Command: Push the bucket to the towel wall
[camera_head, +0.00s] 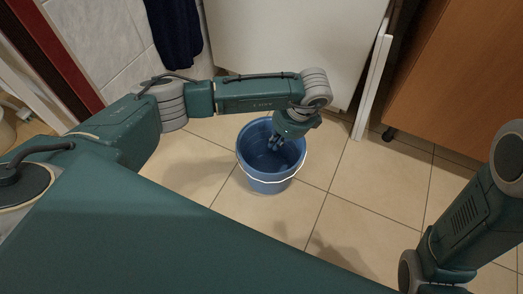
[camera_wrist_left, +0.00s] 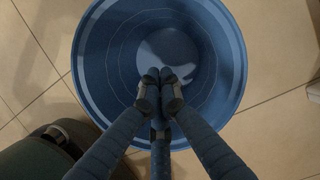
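A blue bucket (camera_head: 265,180) stands upright on the tiled floor, its thin pale handle hanging along the near rim. My left gripper (camera_head: 275,145) reaches down over the bucket's opening from the far right rim. In the left wrist view the gripper's fingers (camera_wrist_left: 160,82) are drawn together over the inside of the bucket (camera_wrist_left: 90,65), with nothing between them. Whether they touch the bucket's inner wall cannot be told. A dark blue towel (camera_head: 174,32) hangs against the white tiled wall (camera_head: 103,45) at the upper left. My right gripper is out of view.
A white panel or cabinet front (camera_head: 280,40) stands behind the bucket, with a white upright edge (camera_head: 372,85) at its right. A wooden cabinet (camera_head: 455,75) is at the upper right. The tiled floor (camera_head: 350,205) is clear to the bucket's right.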

